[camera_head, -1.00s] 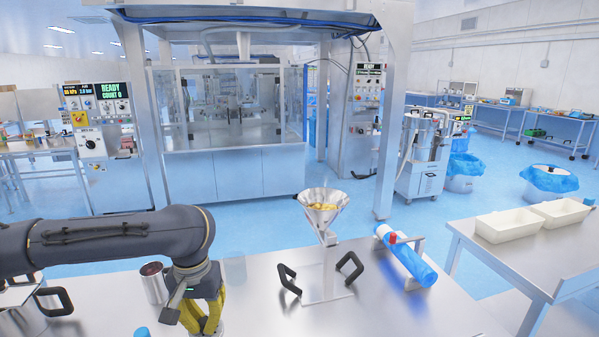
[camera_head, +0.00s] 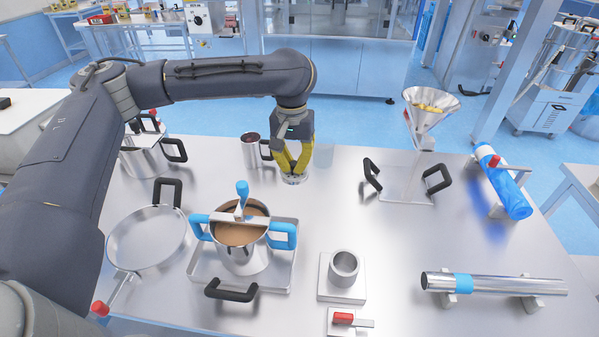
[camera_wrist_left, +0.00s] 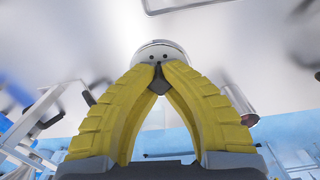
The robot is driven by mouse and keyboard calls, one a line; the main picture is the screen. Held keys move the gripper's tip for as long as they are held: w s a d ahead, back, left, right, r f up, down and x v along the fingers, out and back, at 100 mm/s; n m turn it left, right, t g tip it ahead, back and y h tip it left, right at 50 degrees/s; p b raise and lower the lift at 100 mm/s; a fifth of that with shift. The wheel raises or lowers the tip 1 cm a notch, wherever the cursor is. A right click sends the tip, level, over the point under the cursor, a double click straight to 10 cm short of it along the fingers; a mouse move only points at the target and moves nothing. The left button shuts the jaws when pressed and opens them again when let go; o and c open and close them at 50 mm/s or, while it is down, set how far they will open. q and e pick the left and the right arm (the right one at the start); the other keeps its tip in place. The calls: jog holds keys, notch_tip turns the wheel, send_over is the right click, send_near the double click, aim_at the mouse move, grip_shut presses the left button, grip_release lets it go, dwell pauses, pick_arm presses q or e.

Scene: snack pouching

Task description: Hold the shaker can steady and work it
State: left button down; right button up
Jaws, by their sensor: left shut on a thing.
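The shaker can (camera_head: 294,180) is a small silver can standing on the metal table, just right of a steel mug. My left gripper (camera_head: 291,170) comes down over it, its yellow fingers closed on it. In the left wrist view the can's rounded silver top with small dark holes (camera_wrist_left: 161,50) shows between and beyond the fingertips (camera_wrist_left: 159,72). The fingers hide part of the can. It looks about upright in the head view. My right gripper is in neither view now.
A steel mug (camera_head: 250,152) stands close left of the can. A pot of brown liquid (camera_head: 239,238) with blue handles stands in front of it. A steel funnel (camera_head: 428,110) and blue roll (camera_head: 504,180) are to the right. Bare table lies right of the can.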

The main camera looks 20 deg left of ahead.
pick_arm(q)
jog(key=w+a+r+n, duration=0.2)
jog(key=w+a+n, duration=0.2)
jog(key=w+a, duration=0.55)
jog(key=w+a+r+n, duration=0.3)
jog(key=w+a, duration=0.3)
jog(key=a, duration=0.6)
notch_tip(320, 180, down, 6)
jog(key=shift+a, duration=0.15)
jog(key=shift+w+f, duration=0.1)
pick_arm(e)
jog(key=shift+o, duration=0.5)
